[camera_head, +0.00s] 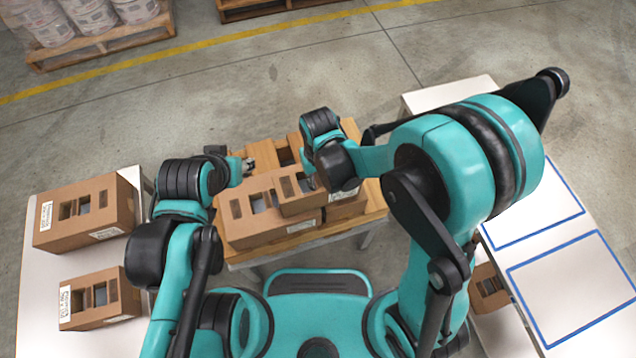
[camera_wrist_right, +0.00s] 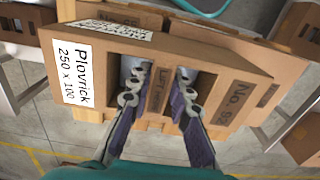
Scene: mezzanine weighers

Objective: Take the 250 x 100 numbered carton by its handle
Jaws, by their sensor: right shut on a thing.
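The carton labelled "Plovrick 250 x 100" (camera_wrist_right: 205,52), with "No." and a number printed on it, fills the right wrist view. It shows in the head view (camera_head: 290,208) at the middle table, among other cartons. My right gripper (camera_wrist_right: 157,100) has a finger in each of two openings, on either side of the strip printed "LIFT", and is shut on that handle. In the head view its fingertips are hidden by the wrist. My left gripper (camera_head: 247,166) is beside the cartons at the table's left; its opening is too small to judge.
A larger brown carton (camera_head: 255,228) sits at the front of the wooden table top (camera_head: 375,198). The left table (camera_head: 35,275) holds two labelled cartons. The right table (camera_head: 535,238) has blue-outlined rectangles, bare where visible, and a carton (camera_head: 489,283) at its near left.

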